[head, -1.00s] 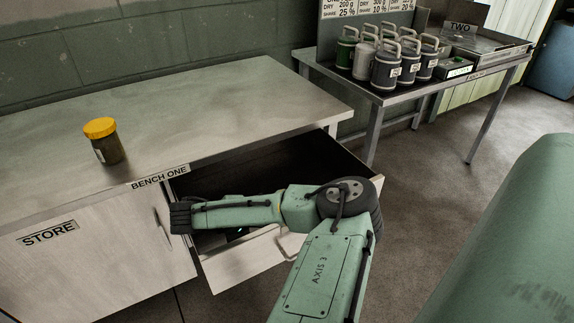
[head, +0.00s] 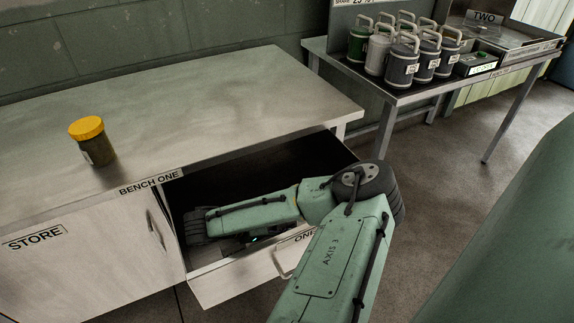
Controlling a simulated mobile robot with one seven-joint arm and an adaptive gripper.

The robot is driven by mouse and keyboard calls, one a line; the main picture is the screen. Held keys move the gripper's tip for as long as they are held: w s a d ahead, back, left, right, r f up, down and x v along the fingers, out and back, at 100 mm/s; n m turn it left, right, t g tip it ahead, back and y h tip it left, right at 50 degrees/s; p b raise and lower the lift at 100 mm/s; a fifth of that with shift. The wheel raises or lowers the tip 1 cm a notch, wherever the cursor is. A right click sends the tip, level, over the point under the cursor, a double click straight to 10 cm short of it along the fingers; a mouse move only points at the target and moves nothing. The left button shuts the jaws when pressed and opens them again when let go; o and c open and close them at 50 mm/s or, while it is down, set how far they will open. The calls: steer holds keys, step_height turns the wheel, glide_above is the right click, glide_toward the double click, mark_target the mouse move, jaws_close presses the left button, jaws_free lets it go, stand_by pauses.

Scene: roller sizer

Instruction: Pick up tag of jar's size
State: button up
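A jar (head: 93,141) with a yellow lid and a pale label on its side stands upright on bench one (head: 226,107), to the left. No tag can be made out in the head view. A drawer (head: 235,282) under bench one is pulled open, and its inside is dark. My arm reaches over the drawer front, with its end low in the drawer. My gripper's fingers are hidden by the arm and the drawer, so I cannot tell whether they are open or hold anything.
A store cupboard door (head: 85,270) is shut at lower left. The top of bench one is clear around the jar.

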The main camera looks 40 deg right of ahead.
steer(key=shift+c, duration=0.5)
jaws_close()
